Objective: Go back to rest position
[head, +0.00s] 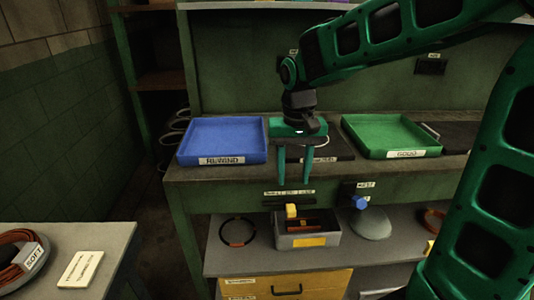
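My gripper (295,182) hangs from my green arm with its fingers pointing down, in front of the workbench (220,176) between the two trays. The two green fingers stand apart, and I see nothing held between them. A blue tray (222,141) labelled "REWIND" is to its left and looks empty. A green tray (390,135) with a white label is to its right and also looks empty. A dark flat pad (338,148) lies on the bench behind the gripper, partly hidden by it. A pale curved thing beside the gripper is too small to tell.
A side table (105,236) at left carries a brown coil (14,255) tagged "SOFT" and a card (80,269). Dark floor lies between the tables.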

